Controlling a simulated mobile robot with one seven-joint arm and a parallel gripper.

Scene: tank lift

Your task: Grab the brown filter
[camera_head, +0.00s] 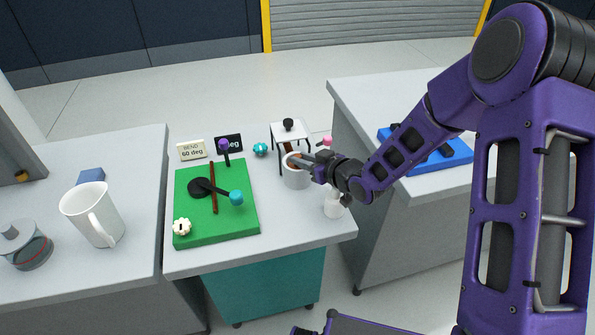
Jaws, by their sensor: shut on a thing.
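The brown filter (291,151) shows as a small brown piece at the white cup (296,177), under the white stand (289,131) with a black knob on top. My gripper (307,160) reaches in from the right at the cup's rim and is shut on the brown filter. The fingers cover part of the filter and the cup. The filter's lower end is hidden, and I cannot tell how deep it sits in the cup.
A green board (235,226) with a brown rod and knobbed levers lies left of the cup. A small white container (334,207) stands close below my wrist. A white mug (94,214) stands on the left table. A blue tray (440,160) lies on the right table.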

